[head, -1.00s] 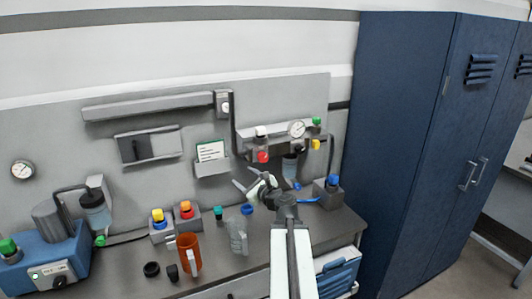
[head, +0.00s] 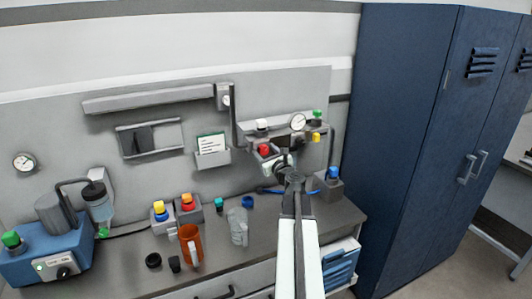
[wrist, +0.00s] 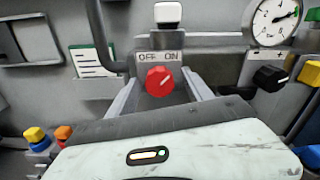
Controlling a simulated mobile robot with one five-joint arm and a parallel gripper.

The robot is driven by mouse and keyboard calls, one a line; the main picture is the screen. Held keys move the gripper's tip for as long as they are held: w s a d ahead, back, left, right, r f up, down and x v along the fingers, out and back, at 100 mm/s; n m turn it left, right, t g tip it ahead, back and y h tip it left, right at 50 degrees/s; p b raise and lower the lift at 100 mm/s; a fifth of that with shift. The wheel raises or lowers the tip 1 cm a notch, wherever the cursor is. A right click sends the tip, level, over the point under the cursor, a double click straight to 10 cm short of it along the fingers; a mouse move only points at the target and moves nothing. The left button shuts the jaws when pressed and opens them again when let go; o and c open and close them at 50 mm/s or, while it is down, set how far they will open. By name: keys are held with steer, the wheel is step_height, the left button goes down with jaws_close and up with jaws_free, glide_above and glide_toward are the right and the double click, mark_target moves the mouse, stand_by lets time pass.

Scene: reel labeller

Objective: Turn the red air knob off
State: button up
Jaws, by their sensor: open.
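The red air knob (wrist: 160,81) sits on the panel below a label (wrist: 160,57) reading OFF on the left and ON on the right. A pale mark on the knob slants up and to the right, toward ON. My gripper (wrist: 160,86) is open, with one finger on each side of the knob. I cannot tell whether either finger touches it. In the head view the red knob (head: 264,149) shows just beyond my gripper (head: 268,159), which hides part of the panel below it.
A white-capped part (wrist: 168,13) is above the knob. A round gauge (wrist: 274,21) and a black knob (wrist: 270,78) are to the right. A grey pipe (wrist: 101,40) and card holder (wrist: 92,62) are to the left. Mugs and several coloured buttons stand on the bench (head: 335,222).

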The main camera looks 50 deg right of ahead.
steer(key=shift+c, duration=0.3)
steer(key=c, duration=1)
steer(key=shift+d, duration=0.25)
jaws_close()
steer(key=shift+a, duration=0.25)
steer(key=shift+n, duration=2.3)
steer(key=n, duration=0.4)
steer(key=shift+n, duration=0.3)
steer(key=n, duration=0.4)
steer(key=shift+a+f+n, duration=0.1)
steer(key=shift+n, duration=2.3)
